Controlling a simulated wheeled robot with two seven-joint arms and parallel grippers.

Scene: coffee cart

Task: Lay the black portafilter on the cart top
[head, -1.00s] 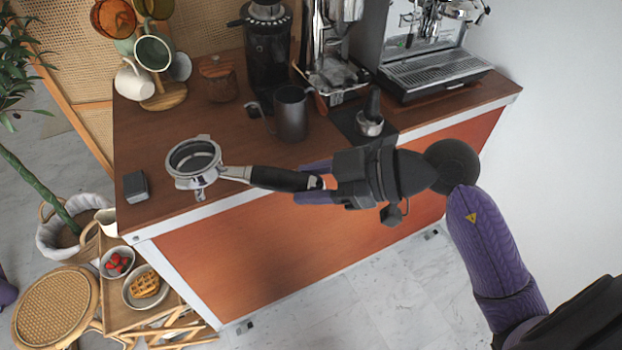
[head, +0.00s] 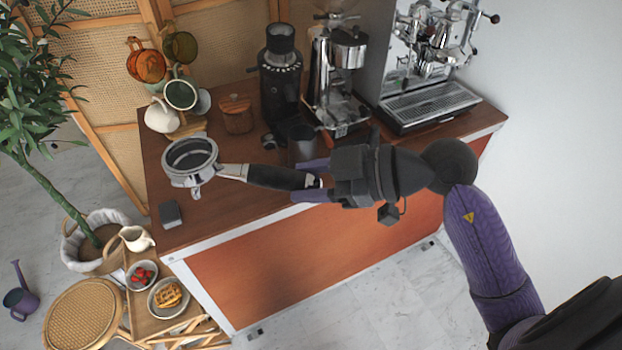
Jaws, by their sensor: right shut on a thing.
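The portafilter has a black handle (head: 270,177) and a shiny metal basket head (head: 190,160). My right gripper (head: 311,184) is shut on the end of the handle, coming from the right. It holds the portafilter roughly level, with the head pointing left and the spouts hanging below. The portafilter appears above the left front part of the brown wooden cart top (head: 240,212); I cannot tell the exact gap. My left gripper is not in view.
A small grey block (head: 171,213) lies at the cart's left front corner. A dark metal pitcher (head: 301,142), a wooden-lidded jar (head: 237,117), a black grinder (head: 281,80), a mug tree (head: 188,126) and an espresso machine (head: 425,75) stand behind. The front left top is mostly clear.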

